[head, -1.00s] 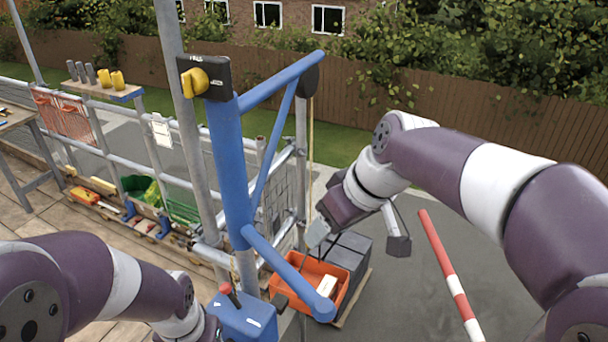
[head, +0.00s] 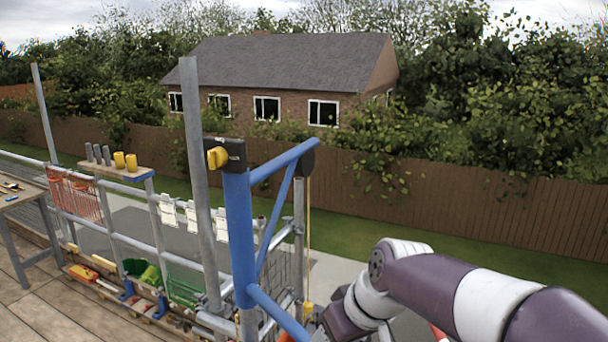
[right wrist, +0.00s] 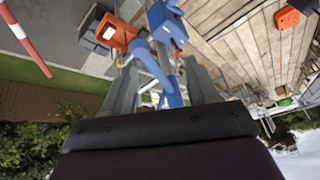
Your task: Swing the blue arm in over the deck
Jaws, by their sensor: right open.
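The blue arm (head: 275,310) is a tubular bracket with a diagonal brace on a blue post. It points right, out past the guardrail, with a black pulley (head: 309,160) at its upper tip and a rope hanging down. In the right wrist view the blue arm (right wrist: 165,75) shows in the gap between the fingers of my right gripper (right wrist: 160,70). That gripper is open and empty, and I cannot tell how far it is from the arm. My left gripper is out of view.
A black box with a yellow knob (head: 218,157) tops the post. A grey scaffold pole (head: 199,190) stands close beside it. The plank deck (head: 45,320) lies left. The right wrist view shows an orange crate (right wrist: 117,30) and a red-white pole (right wrist: 25,38).

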